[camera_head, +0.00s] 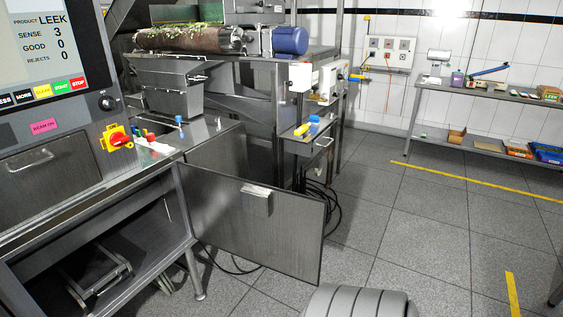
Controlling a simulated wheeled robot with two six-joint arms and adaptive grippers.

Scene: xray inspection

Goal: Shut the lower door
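The lower door (222,218) is a grey metal panel with a black edge and a box-shaped handle (256,200) near its upper right. It hangs open, swung out to the right from the front of the machine's lower cabinet (190,240). The open cabinet shows on the left, with a dark interior and a metal frame (100,275) on its floor. Neither of my grippers is in view.
The machine's control panel (55,80), with a screen and coloured buttons, stands at the left. A conveyor with a blue motor (290,40) is behind the door. Cables lie on the floor behind the door. Tiled floor (400,240) to the right is clear.

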